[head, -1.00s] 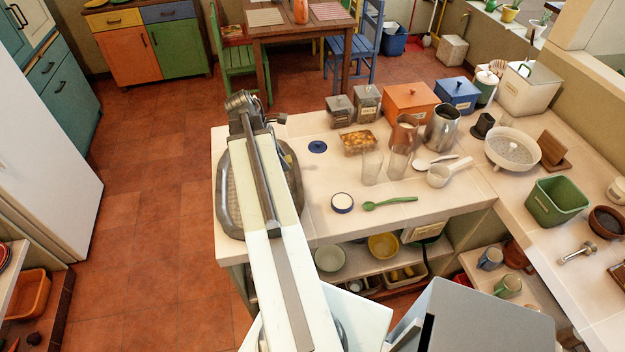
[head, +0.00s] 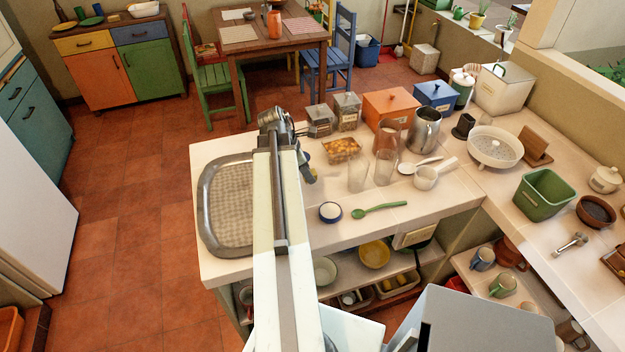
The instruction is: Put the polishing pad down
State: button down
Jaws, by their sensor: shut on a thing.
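My gripper (head: 307,173) is low over the counter (head: 237,268), to the right of the ribbed tray (head: 232,205), partly behind my own arm. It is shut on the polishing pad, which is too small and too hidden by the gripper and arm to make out. I cannot tell whether the pad touches the counter. A round blue-and-white tin (head: 330,212) stands nearer the front edge, beside a green spoon (head: 380,210).
A glass dish of orange food (head: 342,150), clear glasses (head: 384,167), a metal jug (head: 424,131) and a white ladle (head: 430,175) stand to the right. Canisters line the back. Some counter around the tin is bare.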

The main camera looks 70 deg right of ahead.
jog(key=shift+s+d+f, duration=0.1)
jog(key=shift+s+d, duration=0.25)
jog(key=shift+s, duration=0.2)
jog(key=b+x, duration=0.3)
jog(key=shift+w+a+f, duration=0.2)
jog(key=shift+a, duration=0.05)
jog(key=shift+f+b, duration=0.4)
jog(key=shift+b, duration=0.15)
jog(key=shift+r, duration=0.25)
jog(key=shift+f, duration=0.2)
jog(key=c, duration=1)
grip_release()
jog(key=shift+r, duration=0.1)
